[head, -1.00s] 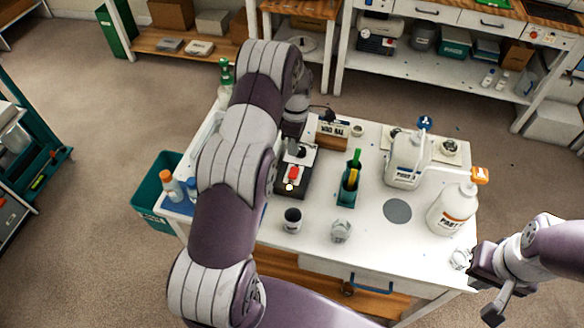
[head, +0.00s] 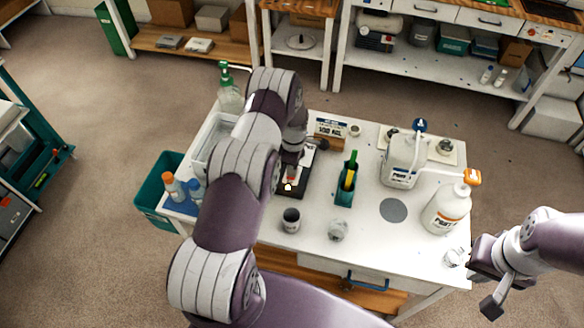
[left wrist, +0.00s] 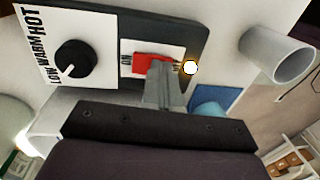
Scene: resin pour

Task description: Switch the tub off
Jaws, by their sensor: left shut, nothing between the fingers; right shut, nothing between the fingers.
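The tub's dark control panel (head: 298,188) lies on the white table, partly behind my left arm. In the left wrist view the panel (left wrist: 195,30) has a black knob (left wrist: 73,59) marked LOW, WARM, HOT, a red switch (left wrist: 148,63) and a glowing light (left wrist: 190,68). The light also glows in the head view (head: 288,187). My left gripper (head: 291,172) is shut, its tips (left wrist: 160,75) over the red switch and hiding part of it; contact is hard to tell. A white basin (head: 205,142), perhaps the tub, is partly hidden by my arm. My right gripper (head: 490,305) is shut, off the table's front right.
A green holder (head: 345,195) and a dark cup (head: 291,220) stand near the panel. A clear cup (head: 338,230), a white jug (head: 402,165) and an orange-capped bottle (head: 447,208) stand further right. A teal bin (head: 152,205) is left of the table.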

